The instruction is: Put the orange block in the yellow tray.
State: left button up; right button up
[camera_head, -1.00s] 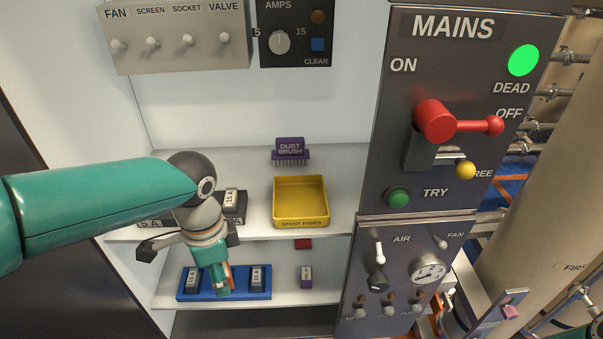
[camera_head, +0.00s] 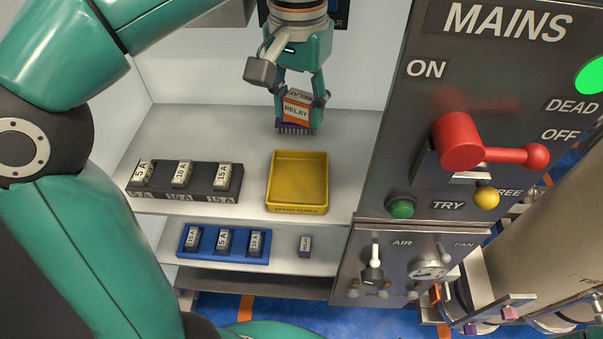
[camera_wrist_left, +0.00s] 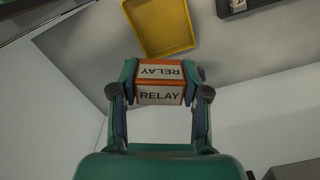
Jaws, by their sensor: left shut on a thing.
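The orange block (camera_head: 296,110), labelled RELAY, is held between the fingertips of my left gripper (camera_head: 299,98). In the head view it appears just beyond the yellow tray's back edge, in front of the dust brush. The left wrist view shows the block (camera_wrist_left: 161,84) squarely between both fingers of my gripper (camera_wrist_left: 160,92). The yellow tray (camera_head: 297,209) lies on the upper shelf and looks empty. It also shows in the wrist view (camera_wrist_left: 183,50), apart from the block. My right gripper is not in view.
The purple dust brush (camera_head: 295,129) is mostly hidden behind the block. A dark rack (camera_head: 205,191) of fuses stands left of the tray. A blue tray (camera_head: 222,256) of fuses is on the lower shelf. The MAINS panel (camera_head: 395,130) borders the right side.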

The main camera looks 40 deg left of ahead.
aim_at(296, 121)
pick_arm(q)
notch_tip(296, 121, down, 16)
jog(key=shift+s+a+f+b, duration=0.1)
jog(key=shift+s+b, duration=0.05)
jog(key=shift+b, duration=0.45)
jog(key=o, duration=1.1)
jog(key=shift+f, duration=0.1)
notch_tip(296, 121, up, 12)
jog(key=shift+r+p, duration=0.15)
jog(key=shift+p, duration=0.35)
